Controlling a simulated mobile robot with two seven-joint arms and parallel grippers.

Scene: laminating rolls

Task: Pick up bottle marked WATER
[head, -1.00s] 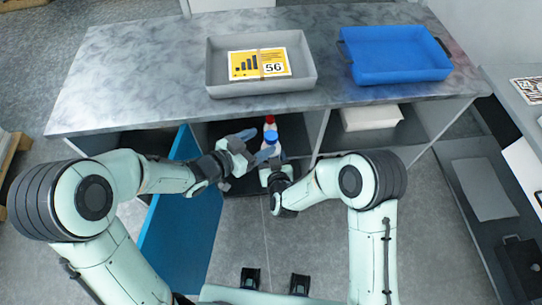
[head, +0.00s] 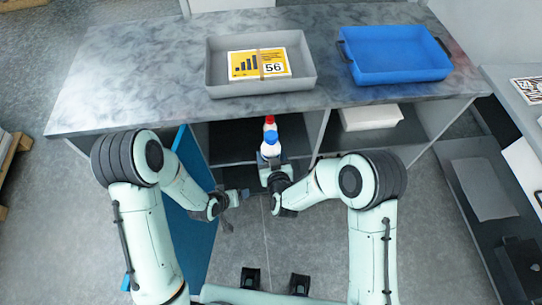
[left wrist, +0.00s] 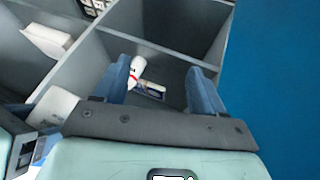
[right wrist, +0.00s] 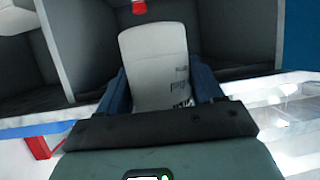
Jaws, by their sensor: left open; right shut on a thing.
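A white bottle with a blue cap (head: 270,138) stands at the front of the open compartment under the counter. My right gripper (head: 271,172) is shut around its body. In the right wrist view the pale bottle (right wrist: 157,62) lies between the fingers; its dark lettering is partly hidden and I cannot read it. A second bottle with a red cap (head: 269,120) is just behind it; the red cap also shows in the right wrist view (right wrist: 139,6). My left gripper (head: 240,194) is open and empty, left of and nearer than the bottles. A white bottle (left wrist: 136,68) shows beyond its fingers.
A blue door panel (head: 189,225) stands open left of the compartment. The counter (head: 150,90) above bears a grey tray (head: 309,85) and a blue tray (head: 400,76). A white box (head: 370,118) sits in the right compartment. The floor in front is clear.

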